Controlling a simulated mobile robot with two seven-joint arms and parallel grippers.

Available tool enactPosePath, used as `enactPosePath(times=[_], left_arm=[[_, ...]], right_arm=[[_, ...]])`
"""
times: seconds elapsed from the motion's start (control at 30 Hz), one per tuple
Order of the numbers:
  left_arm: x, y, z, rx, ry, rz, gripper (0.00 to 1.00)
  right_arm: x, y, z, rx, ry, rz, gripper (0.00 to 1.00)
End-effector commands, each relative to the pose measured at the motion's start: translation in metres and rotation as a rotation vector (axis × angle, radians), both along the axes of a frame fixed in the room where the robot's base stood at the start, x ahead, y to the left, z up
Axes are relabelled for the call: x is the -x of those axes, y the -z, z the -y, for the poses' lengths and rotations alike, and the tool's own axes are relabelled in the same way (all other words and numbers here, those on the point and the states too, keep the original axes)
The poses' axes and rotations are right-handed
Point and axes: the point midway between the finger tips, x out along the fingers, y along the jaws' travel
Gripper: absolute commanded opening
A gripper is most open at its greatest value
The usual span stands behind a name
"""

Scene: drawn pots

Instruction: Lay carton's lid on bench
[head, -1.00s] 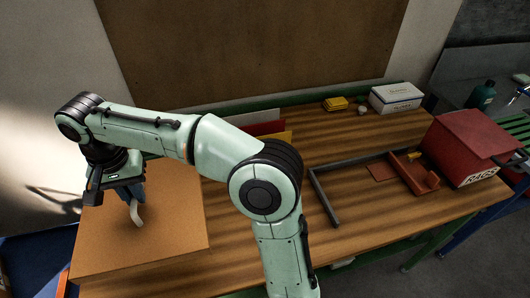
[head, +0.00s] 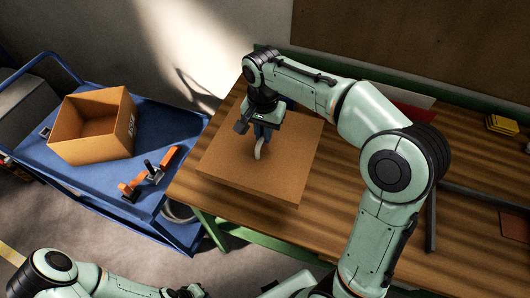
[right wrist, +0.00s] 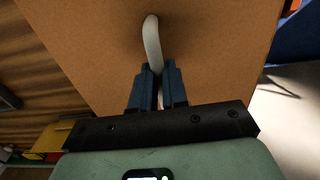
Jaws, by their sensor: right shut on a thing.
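The carton's lid (head: 290,140) is a flat brown square with a pale curved handle (head: 260,153). It is over the left end of the wooden bench (head: 326,195), level or nearly so; I cannot tell whether it touches the top. My right gripper (head: 262,137) is shut on the handle from above. The right wrist view shows the dark fingers (right wrist: 158,78) around the handle (right wrist: 152,42), with the lid (right wrist: 90,40) behind. The open carton (head: 92,148) stands on the blue cart to the left. My left arm shows at the lower left; its gripper is out of view.
The blue cart (head: 58,170) stands left of the bench, with a gap between. An orange-and-black tool (head: 150,173) lies on the cart. A yellow block (head: 501,125) sits at the bench's back right, and a dark bar (head: 431,220) lies on the right.

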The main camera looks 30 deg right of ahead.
Motion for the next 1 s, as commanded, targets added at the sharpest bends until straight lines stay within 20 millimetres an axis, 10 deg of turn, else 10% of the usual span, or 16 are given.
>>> enactPosePath(times=[0.6, 1.0], left_arm=[[0.012, 0.014, 0.000, 0.000, 0.000, -0.013, 0.00], [0.013, 0.016, 0.000, 0.000, 0.000, -0.015, 0.00]], right_arm=[[0.000, 0.087, 0.000, 0.000, 0.001, -0.001, 0.00], [-0.001, 0.092, 0.000, -0.001, 0.000, 0.001, 0.00]])
